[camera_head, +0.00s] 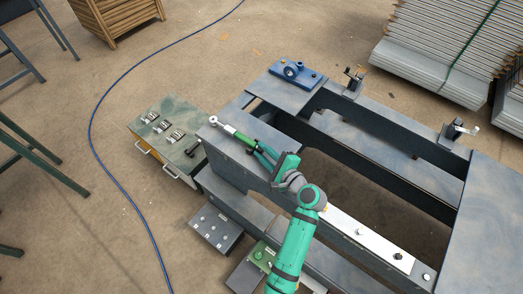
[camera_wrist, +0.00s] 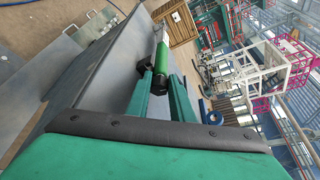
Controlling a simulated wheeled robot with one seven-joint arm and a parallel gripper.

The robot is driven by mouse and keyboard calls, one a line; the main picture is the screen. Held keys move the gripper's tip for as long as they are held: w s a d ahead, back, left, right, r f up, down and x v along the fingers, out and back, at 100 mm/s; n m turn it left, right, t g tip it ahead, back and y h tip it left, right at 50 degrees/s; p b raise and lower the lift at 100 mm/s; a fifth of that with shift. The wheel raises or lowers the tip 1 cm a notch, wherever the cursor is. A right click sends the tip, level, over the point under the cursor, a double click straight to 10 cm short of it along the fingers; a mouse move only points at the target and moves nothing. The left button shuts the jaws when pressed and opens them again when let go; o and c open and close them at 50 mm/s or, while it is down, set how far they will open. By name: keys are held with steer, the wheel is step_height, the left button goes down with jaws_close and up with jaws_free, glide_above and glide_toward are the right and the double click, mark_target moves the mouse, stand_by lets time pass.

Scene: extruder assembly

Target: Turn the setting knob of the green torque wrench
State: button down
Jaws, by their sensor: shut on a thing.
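The green torque wrench (camera_head: 240,137) lies along the dark grey frame beam in the head view, its silver ratchet head (camera_head: 213,120) pointing up-left. My gripper (camera_head: 259,153) is at its lower-right end. In the wrist view, the wrench's green handle (camera_wrist: 161,62) runs away from me between the two green fingers of my gripper (camera_wrist: 161,80). The black setting knob (camera_wrist: 153,99) is the wrench's near end and sits between the fingers. My gripper is shut on this knob end; the exact contact is partly hidden by the fingers.
A blue fixture (camera_head: 298,74) stands on the frame's far corner plate. A cabinet (camera_head: 165,135) with metal clips on top is at the left. A white strip (camera_head: 350,228) lies along the near beam.

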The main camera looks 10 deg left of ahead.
steer(key=shift+d, duration=0.4)
steer(key=shift+s, duration=0.1)
steer(key=shift+a, duration=0.1)
steer(key=c, duration=1.5)
jaws_free()
steer(key=shift+a, duration=0.1)
steer(key=shift+c, duration=0.2)
steer(key=shift+f, duration=0.1)
steer(key=shift+s, duration=0.1)
